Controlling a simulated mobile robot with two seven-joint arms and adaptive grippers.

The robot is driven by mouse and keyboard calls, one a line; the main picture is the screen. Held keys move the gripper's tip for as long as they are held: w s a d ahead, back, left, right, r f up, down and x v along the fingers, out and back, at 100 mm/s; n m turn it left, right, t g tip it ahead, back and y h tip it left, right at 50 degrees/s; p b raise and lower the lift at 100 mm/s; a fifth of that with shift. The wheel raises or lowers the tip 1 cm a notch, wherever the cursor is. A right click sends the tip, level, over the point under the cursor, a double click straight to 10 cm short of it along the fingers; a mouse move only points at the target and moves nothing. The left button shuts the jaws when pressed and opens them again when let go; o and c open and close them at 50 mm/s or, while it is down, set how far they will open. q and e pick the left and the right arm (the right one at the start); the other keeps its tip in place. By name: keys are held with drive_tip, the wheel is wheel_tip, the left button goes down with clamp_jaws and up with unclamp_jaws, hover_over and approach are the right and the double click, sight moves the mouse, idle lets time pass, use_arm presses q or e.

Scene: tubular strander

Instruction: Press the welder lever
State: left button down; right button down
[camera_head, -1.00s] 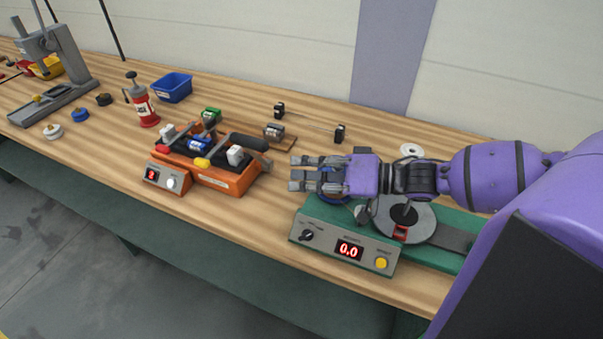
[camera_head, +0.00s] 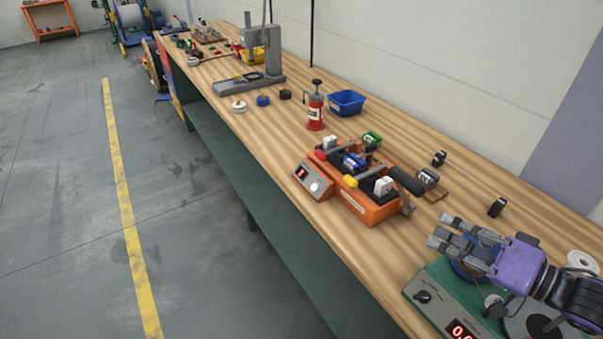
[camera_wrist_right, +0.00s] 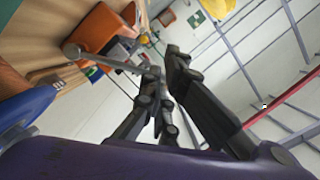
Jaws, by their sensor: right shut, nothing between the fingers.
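The welder (camera_head: 370,207) is an orange unit with a grey control box (camera_head: 313,180) on its left side. Its lever (camera_head: 407,181) has a black handle on the right side. My right gripper (camera_head: 440,231) is shut and empty, to the right of and nearer than the lever, apart from it. It is over the blue spool on the green device. In the right wrist view the shut fingers (camera_wrist_right: 172,75) point up, with the orange welder (camera_wrist_right: 97,27) at upper left. My left gripper is in no view.
The green device (camera_head: 432,290) with a red display stands under my right gripper. A red pump bottle (camera_head: 316,108), a blue bin (camera_head: 346,101) and a grey press (camera_head: 262,60) stand farther back. Two small black posts stand right of the welder. Bench wood left of the gripper is clear.

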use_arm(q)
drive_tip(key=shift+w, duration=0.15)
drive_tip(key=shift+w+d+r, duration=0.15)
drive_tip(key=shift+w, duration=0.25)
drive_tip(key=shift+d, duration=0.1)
